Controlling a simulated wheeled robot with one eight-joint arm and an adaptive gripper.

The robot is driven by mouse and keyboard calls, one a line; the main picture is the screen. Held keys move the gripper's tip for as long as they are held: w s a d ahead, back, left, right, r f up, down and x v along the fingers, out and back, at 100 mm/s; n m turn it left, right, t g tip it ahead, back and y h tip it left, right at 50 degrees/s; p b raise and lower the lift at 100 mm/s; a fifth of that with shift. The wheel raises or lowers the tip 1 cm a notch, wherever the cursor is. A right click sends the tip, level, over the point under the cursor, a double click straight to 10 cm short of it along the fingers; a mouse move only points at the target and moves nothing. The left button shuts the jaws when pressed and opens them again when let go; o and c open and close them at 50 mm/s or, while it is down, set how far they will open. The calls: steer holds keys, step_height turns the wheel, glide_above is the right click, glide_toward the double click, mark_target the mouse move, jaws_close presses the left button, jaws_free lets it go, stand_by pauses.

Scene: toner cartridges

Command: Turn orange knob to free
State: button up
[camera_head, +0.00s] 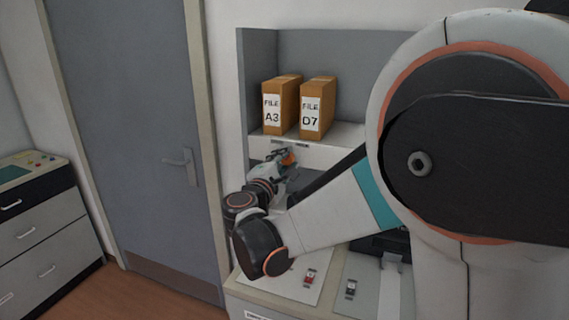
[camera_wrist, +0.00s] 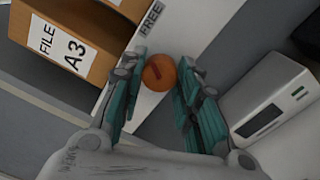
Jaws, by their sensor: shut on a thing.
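The orange knob (camera_wrist: 159,73) is round, with a dark red mark on its face, and sits on a white strip below the file shelf. The strip carries a "FREE" label (camera_wrist: 151,18) above the knob in the wrist view. The knob's mark slants, and I cannot tell exactly which label it points at. My gripper (camera_wrist: 163,62) has its teal fingers on either side of the knob and is shut on it. In the head view, my gripper (camera_head: 285,162) is at the strip and partly covers the knob (camera_head: 289,158).
Two brown file boxes, A3 (camera_head: 276,108) and D7 (camera_head: 316,108), stand on the shelf just above the strip. A white device with a small display (camera_wrist: 266,112) is right of my fingers in the wrist view. A counter (camera_head: 259,284) lies below my arm.

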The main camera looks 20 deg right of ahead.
steer(key=shift+m, duration=1.2)
steer(key=shift+f, duration=0.1)
steer(key=o, duration=1.1)
